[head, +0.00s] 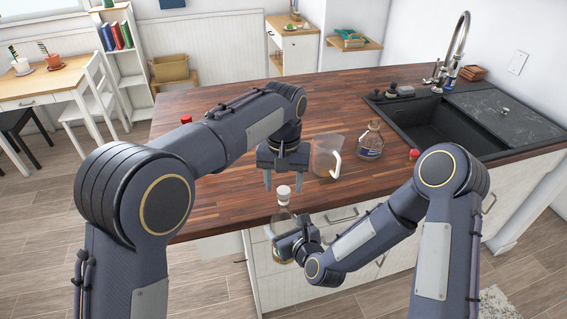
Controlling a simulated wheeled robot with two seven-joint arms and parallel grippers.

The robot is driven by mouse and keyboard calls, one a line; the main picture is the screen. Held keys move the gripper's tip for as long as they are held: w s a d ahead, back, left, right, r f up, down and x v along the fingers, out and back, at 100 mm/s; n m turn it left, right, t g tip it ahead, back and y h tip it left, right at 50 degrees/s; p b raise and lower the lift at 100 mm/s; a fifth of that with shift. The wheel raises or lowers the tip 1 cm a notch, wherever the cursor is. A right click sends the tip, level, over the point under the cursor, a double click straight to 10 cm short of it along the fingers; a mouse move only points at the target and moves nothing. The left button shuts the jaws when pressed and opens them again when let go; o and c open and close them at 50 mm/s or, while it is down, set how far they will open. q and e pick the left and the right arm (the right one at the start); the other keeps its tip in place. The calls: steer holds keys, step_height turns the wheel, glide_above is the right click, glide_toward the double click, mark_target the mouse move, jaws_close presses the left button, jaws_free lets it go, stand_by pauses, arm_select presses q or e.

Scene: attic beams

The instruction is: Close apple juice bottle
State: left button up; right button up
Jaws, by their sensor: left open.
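A clear bottle (282,221) with a white top (283,191) is upright in front of the counter's front edge. My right gripper (284,246) is around its lower body, apparently shut on it, and hides part of it. My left gripper (283,183) is open and empty, fingers down, just above and behind the white top. A second clear bottle (371,141) with a dark label stands on the counter. A red cap (414,154) lies to its right, and another red cap (186,119) is at the far left. I cannot read either label.
A clear pitcher (325,156) stands on the wooden counter (235,202) just right of my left gripper. A dark sink (435,122) with a tap (455,50) is at the back right. The counter's left front is clear.

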arm_select(q)
step_height(320, 180, up, 10)
steer(key=shift+r, duration=0.25)
steer(key=shift+a, duration=0.1)
stand_by(0.5)
steer(key=s+a+n+t+h, duration=0.15)
steer(key=s+a, duration=0.25)
steer(key=a, duration=0.6)
steer(key=s+a+h, duration=0.2)
steer(key=s+a, duration=0.3)
steer(key=a, duration=0.5)
steer(key=s+a+f+n+t, duration=0.1)
steer(key=s+a+f+t, duration=0.1)
steer(key=s+f, duration=0.3)
steer(key=s+a+f+n+t, duration=0.1)
steer(key=s+f, duration=0.4)
steer(key=s, duration=0.8)
steer(key=shift+s+a+f+t, duration=0.25)
steer(key=shift+a+f+t, duration=0.25)
steer(key=shift+a, duration=0.4)
